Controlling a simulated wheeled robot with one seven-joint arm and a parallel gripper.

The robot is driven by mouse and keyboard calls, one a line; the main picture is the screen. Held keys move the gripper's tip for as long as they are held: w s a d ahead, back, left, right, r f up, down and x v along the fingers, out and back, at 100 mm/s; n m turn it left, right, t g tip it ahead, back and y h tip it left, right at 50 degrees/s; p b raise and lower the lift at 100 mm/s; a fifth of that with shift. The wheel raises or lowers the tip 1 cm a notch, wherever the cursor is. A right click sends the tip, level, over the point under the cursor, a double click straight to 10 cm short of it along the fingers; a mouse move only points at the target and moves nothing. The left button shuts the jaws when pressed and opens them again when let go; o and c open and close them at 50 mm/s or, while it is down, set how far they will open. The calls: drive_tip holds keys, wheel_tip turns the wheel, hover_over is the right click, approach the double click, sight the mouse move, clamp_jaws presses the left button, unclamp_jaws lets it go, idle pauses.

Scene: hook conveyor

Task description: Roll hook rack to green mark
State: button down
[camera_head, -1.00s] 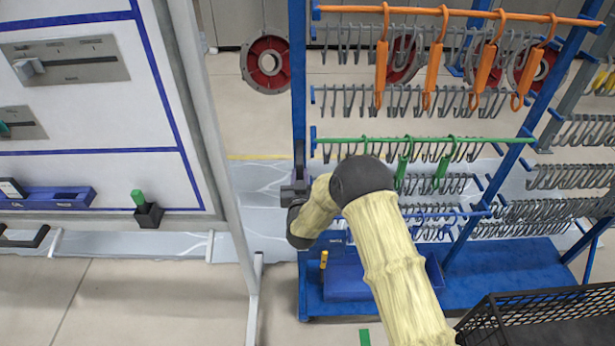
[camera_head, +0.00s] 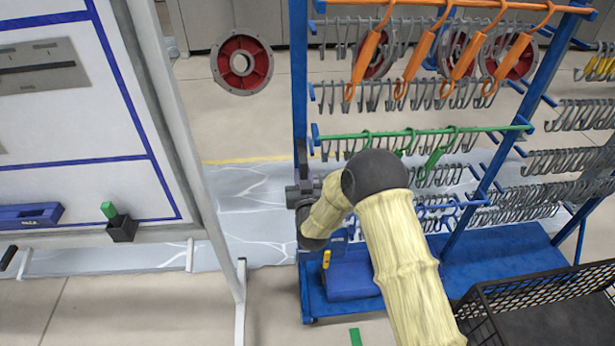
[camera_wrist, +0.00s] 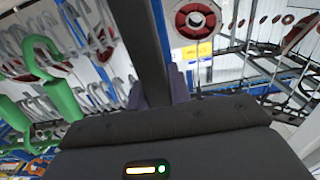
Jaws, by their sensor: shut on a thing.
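The blue hook rack (camera_head: 300,90) stands upright on a blue base, with rows of grey hooks and orange and green hooks on its bars. The orange hooks (camera_head: 420,62) hang tilted, lower ends to the left. My gripper (camera_head: 301,172) is shut on the rack's left upright at about mid-height. In the wrist view the gripper (camera_wrist: 160,92) closes around a dark upright bar, with green hooks (camera_wrist: 50,85) to the left. My arm hides part of the rack.
A white board (camera_head: 70,110) on a grey frame stands to the left. A black mesh basket (camera_head: 540,295) is at the lower right, close to the base. More grey hook racks (camera_head: 575,160) stand behind on the right. Open floor lies left of the base.

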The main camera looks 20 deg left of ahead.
drive_tip(key=shift+w+d, duration=0.3)
drive_tip(key=shift+d, duration=0.3)
drive_tip(key=c, duration=1.3)
unclamp_jaws()
drive_tip(key=shift+s, duration=0.1)
drive_tip(key=shift+b+v, duration=1.7)
drive_tip(key=shift+v, duration=6.95)
drive_tip(key=shift+a+f, duration=0.1)
drive_tip(key=shift+a, duration=0.05)
